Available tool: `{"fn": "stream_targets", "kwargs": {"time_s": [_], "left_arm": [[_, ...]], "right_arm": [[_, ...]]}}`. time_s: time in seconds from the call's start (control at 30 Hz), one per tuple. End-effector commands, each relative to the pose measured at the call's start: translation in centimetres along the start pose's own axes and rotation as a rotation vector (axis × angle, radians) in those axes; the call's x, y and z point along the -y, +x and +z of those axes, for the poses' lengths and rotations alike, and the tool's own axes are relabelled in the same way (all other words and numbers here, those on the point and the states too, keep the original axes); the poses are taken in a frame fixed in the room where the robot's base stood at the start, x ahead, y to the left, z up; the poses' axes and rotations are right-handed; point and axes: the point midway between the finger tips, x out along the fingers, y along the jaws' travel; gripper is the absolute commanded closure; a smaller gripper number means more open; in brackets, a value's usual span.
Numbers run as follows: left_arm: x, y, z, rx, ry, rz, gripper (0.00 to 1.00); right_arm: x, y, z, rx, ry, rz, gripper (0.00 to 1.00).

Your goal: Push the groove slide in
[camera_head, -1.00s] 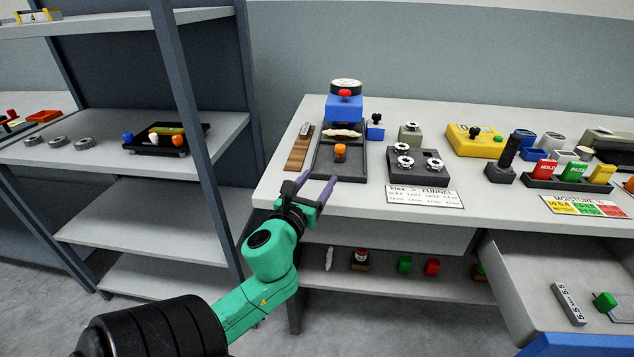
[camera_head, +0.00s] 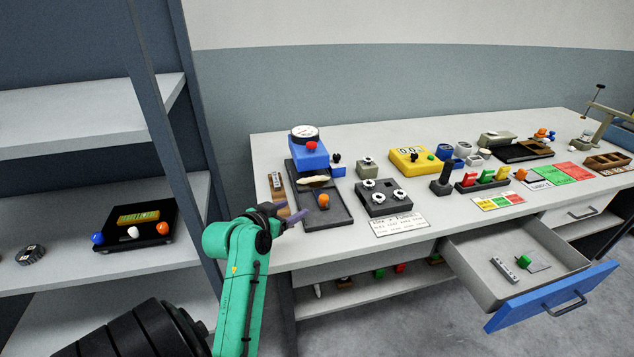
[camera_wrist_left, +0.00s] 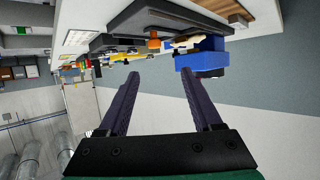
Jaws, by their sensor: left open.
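A dark tray-like base (camera_head: 333,214) stands near the left end of the bench. An orange knob (camera_head: 323,200) stands on it, probably on the groove slide, whose own outline I cannot tell from the base. Behind the knob lies a pale tuft (camera_head: 313,181), then a blue block (camera_head: 308,157) with a red knob and a round dial (camera_head: 304,132). My left gripper (camera_head: 291,212) is open and empty at the tray's front left, by the bench edge. In the left wrist view the open fingers (camera_wrist_left: 160,76) have nothing between them; the orange knob (camera_wrist_left: 153,43) shows beyond. My right gripper is out of view.
A wooden strip (camera_head: 276,187) lies left of the tray. A dark block with several round pieces (camera_head: 383,198) and a white card (camera_head: 400,224) are to its right. A drawer (camera_head: 476,278) hangs open at the lower right. A shelf rack post stands left of the bench.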

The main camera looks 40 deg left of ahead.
Motion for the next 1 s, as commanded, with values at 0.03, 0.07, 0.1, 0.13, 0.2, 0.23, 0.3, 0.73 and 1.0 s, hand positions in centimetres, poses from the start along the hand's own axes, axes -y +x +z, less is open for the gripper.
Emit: {"fn": "stream_targets", "kwargs": {"time_s": [0.03, 0.07, 0.1, 0.13, 0.2, 0.23, 0.3, 0.73, 1.0], "left_arm": [[-0.3, 0.2, -0.1, -0.002, -0.029, 0.012, 0.34], [-0.3, 0.5, -0.1, -0.002, -0.036, 0.014, 0.34], [-0.3, 0.9, 0.0, -0.003, -0.036, 0.014, 0.34], [-0.3, 1.4, 0.0, -0.003, -0.034, 0.013, 0.34], [-0.3, 2.8, -0.1, -0.002, -0.033, 0.014, 0.34], [-0.3, 3.5, -0.1, -0.003, -0.032, 0.014, 0.34], [-0.3, 5.4, -0.2, -0.003, -0.031, 0.013, 0.34], [-0.3, 14.2, 0.0, -0.003, -0.024, 0.008, 0.34], [-0.3, 14.6, 0.1, -0.002, -0.022, 0.008, 0.34]], "right_arm": [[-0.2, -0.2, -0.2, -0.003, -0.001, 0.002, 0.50], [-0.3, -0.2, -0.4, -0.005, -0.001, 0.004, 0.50], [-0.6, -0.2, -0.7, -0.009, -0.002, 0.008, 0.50], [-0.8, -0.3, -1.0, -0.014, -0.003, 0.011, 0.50], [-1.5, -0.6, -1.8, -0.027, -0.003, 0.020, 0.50], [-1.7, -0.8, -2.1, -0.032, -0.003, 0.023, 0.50], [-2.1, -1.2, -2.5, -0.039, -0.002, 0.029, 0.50], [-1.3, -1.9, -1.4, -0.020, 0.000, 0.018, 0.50], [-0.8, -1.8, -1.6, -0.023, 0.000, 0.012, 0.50]]}}
